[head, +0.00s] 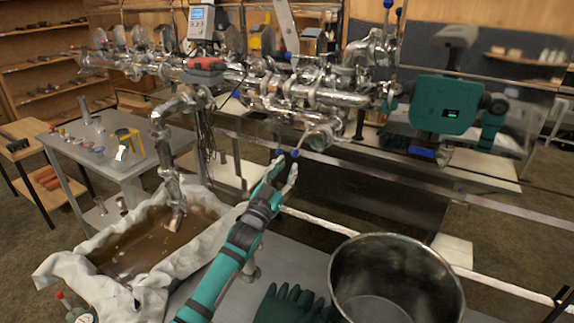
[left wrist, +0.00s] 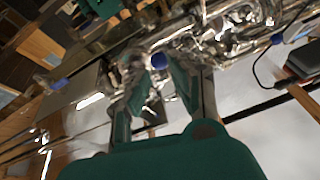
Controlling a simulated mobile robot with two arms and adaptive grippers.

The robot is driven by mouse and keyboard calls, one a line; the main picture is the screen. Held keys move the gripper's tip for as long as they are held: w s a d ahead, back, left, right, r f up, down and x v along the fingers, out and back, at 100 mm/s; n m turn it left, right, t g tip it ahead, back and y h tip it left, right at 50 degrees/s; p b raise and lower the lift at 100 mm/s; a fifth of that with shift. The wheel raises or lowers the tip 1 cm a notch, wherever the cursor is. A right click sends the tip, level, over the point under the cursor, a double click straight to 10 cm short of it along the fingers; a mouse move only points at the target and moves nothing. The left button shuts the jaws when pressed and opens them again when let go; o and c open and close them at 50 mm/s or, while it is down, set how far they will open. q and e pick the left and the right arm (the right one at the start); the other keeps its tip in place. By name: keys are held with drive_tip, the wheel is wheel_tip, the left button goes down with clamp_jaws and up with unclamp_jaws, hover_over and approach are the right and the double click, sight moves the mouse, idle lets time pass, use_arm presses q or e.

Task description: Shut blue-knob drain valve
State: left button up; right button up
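My left gripper (head: 287,170) reaches up from the lower left to the pipework in the head view. Its fingers are apart. A small blue knob (head: 294,153) is at its fingertips, below the steel manifold (head: 310,95). In the left wrist view, a blue knob (left wrist: 159,61) shows between the two spread fingers of the left gripper (left wrist: 160,85), near their tips. I cannot tell whether the fingers touch it. My right gripper is not in view.
A steel pot (head: 395,240) stands at the front right, with dark gloves (head: 292,304) beside it. A cloth-lined tank of brown liquid (head: 150,240) is at left under a spout (head: 170,190). A teal box with a green display (head: 445,95) is at right.

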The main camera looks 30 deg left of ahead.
use_arm(q)
drive_tip(key=a+r+g+p, duration=0.1)
drive_tip(key=r+p, duration=0.2)
drive_tip(key=r+n+g+p, duration=0.1)
drive_tip(key=r+p, duration=0.2)
drive_tip(key=r, duration=0.1)
drive_tip(key=s+a+r+n+g+h+p, duration=0.1)
drive_tip(key=r+p, duration=0.2)
drive_tip(key=r, duration=0.1)
drive_tip(key=shift+s+a+g, duration=0.1)
drive_tip(key=shift+a+g, duration=0.2)
drive_tip(key=shift+g, duration=0.1)
clamp_jaws()
drive_tip(key=s+d+r+n+g+p, duration=0.1)
drive_tip(key=s+r+g+p, duration=0.2)
drive_tip(key=p, duration=0.1)
drive_tip(key=g+p, duration=0.1)
drive_tip(key=p, duration=0.3)
hover_over(292, 153)
drive_tip(key=shift+h, duration=0.4)
wheel_tip(292, 153, down, 6)
drive_tip(key=shift+f, duration=0.2)
drive_tip(key=shift+f+p, duration=0.3)
drive_tip(key=shift+f, duration=0.25)
